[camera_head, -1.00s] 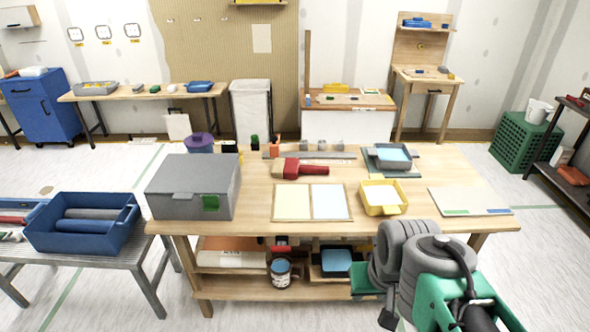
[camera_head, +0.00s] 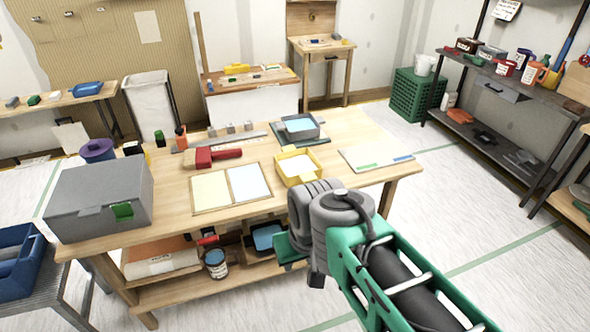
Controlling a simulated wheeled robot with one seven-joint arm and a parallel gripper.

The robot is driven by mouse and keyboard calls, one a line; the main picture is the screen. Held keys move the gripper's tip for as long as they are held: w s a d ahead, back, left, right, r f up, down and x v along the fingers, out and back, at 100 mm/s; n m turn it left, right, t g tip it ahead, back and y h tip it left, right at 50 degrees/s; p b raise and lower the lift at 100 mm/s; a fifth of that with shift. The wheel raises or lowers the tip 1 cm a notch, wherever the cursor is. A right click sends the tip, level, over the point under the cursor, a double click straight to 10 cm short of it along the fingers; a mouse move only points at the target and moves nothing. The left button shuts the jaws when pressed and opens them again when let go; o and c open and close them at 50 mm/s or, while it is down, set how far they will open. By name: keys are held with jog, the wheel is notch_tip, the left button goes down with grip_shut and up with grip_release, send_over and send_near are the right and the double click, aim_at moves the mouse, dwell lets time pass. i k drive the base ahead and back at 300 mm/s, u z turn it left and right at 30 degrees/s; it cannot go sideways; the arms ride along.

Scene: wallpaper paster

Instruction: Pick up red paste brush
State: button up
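The red paste brush (camera_head: 205,157) lies on the wooden worktable (camera_head: 165,208), toward its back left half. My arm, green and grey, reaches in from the lower right to the table's front edge, well short of the brush. The fingers of my gripper cannot be made out; the arm's bulky grey joints fill that spot.
A grey box (camera_head: 100,200) stands on the table's left end. A yellow tray (camera_head: 298,167) and a grey tray with blue liquid (camera_head: 299,127) are right of the brush. A white board (camera_head: 375,157) lies at the right end. Dark shelves (camera_head: 500,110) stand at right, with open floor between.

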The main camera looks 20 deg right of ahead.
aim_at(200, 157)
jog(key=u, duration=0.25)
jog(key=i, duration=1.6)
jog(key=z, duration=0.25)
